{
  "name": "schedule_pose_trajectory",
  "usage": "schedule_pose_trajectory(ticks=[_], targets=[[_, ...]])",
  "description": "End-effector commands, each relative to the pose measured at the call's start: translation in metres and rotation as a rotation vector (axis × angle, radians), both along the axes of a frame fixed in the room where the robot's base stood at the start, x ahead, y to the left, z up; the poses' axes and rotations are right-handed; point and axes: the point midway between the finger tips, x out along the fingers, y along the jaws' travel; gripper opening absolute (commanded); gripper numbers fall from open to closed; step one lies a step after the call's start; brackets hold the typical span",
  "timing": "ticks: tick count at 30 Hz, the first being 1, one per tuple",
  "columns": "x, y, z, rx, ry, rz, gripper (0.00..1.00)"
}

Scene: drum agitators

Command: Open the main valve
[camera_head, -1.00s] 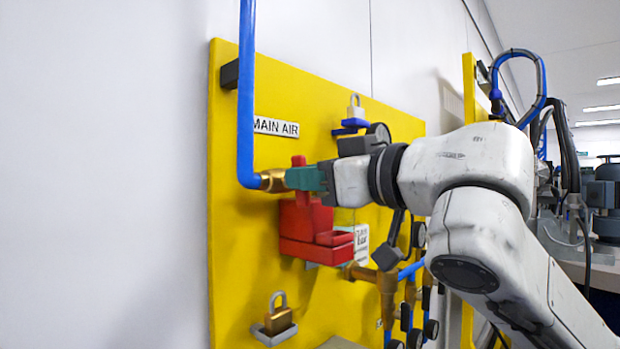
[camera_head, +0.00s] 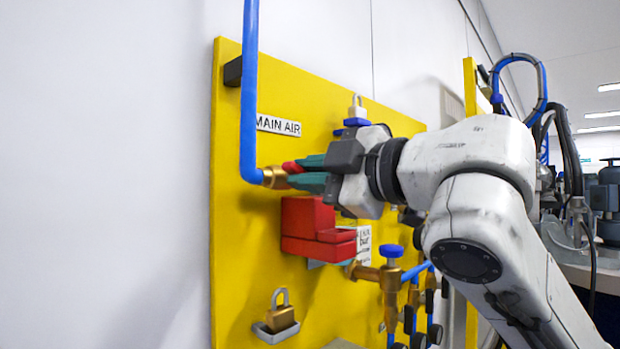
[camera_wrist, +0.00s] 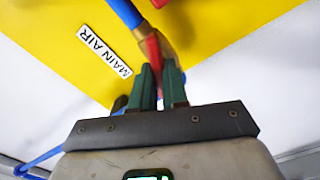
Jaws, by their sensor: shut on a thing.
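The main valve's red handle (camera_head: 291,167) shows at the brass fitting (camera_head: 273,177) below the MAIN AIR label (camera_head: 279,126). In the wrist view the red handle (camera_wrist: 152,50) runs down between the two green fingers of my gripper (camera_wrist: 160,82). In the head view my gripper (camera_head: 308,174) is shut on the handle, with its fingers partly covering it. The handle lies about along the pipe line, pointing to the right toward my gripper. The valve body behind the fingers is hidden.
A blue pipe (camera_head: 249,90) comes down to the fitting. A red block (camera_head: 318,232) sits just below my gripper on the yellow panel (camera_head: 240,290). A padlock (camera_head: 280,312) is at lower left, and a blue-knobbed brass valve (camera_head: 391,252) is at lower right.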

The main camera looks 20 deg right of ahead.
Motion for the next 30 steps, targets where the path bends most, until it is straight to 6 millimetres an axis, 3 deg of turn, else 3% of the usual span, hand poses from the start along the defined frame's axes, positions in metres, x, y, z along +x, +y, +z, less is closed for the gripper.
schedule_pose_trajectory(ticks=[15,30], targets=[[-0.0004,0.0012,-0.0044,-0.348,-0.141,0.001,0.0],[-0.0003,0.0017,-0.0053,-0.435,-0.175,0.003,0.0]])
